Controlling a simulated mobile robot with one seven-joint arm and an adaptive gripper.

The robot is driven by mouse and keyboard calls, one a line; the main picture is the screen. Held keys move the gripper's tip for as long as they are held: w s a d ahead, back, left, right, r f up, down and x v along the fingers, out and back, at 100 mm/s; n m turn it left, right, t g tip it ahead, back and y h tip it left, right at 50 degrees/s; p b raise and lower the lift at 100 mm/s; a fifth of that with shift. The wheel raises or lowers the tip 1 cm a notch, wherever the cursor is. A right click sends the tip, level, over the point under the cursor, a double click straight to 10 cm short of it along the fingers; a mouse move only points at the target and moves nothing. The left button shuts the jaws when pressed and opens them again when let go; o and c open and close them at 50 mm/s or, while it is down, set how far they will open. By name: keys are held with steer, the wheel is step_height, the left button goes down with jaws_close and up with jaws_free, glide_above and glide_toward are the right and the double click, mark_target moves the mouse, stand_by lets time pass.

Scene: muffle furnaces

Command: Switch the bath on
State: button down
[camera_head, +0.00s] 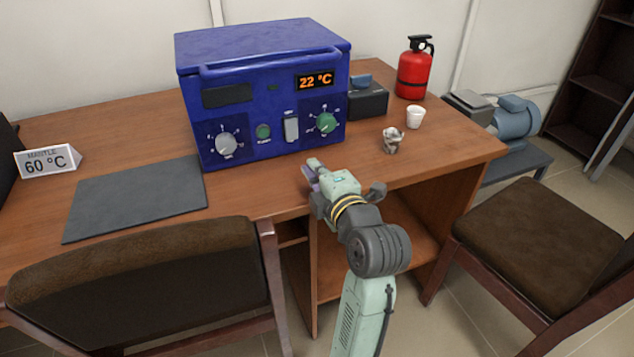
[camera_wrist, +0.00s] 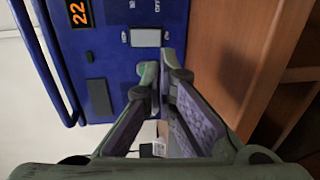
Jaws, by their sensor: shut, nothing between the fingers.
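The bath is a blue box (camera_head: 262,60) on the wooden desk, with an orange display (camera_head: 315,81) reading 22 °C. Its pale rocker switch (camera_head: 291,129) sits low on the front between a round green button (camera_head: 263,131) and a green dial (camera_head: 325,122). In the wrist view the switch (camera_wrist: 145,37) shows sideways, above the fingertips. My gripper (camera_head: 312,166) is shut and empty, in front of the panel and below the switch; its fingers (camera_wrist: 164,76) hide part of the panel. I cannot tell whether they touch it.
A silver dial (camera_head: 226,144) is at the panel's left. Chairs (camera_head: 150,270) (camera_head: 540,230) flank my arm.

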steer(key=p, duration=0.4)
glide_toward(293, 140)
steer(key=x, duration=0.5)
steer(key=shift+w+a+r, duration=0.1)
steer(key=shift+w+r, duration=0.05)
steer(key=shift+w, duration=0.1)
steer(key=shift+w+a, duration=0.15)
steer(key=shift+w, duration=0.45)
steer(key=shift+w+f, duration=0.1)
steer(key=shift+f, duration=0.1)
steer(key=b, duration=0.2)
steer(key=f+b, duration=0.1)
steer(key=shift+w+a+f+t+b, duration=0.1)
steer(key=shift+w+f+t+b, duration=0.05)
steer(key=shift+w+t+b, duration=0.2)
steer(key=shift+r, duration=0.45)
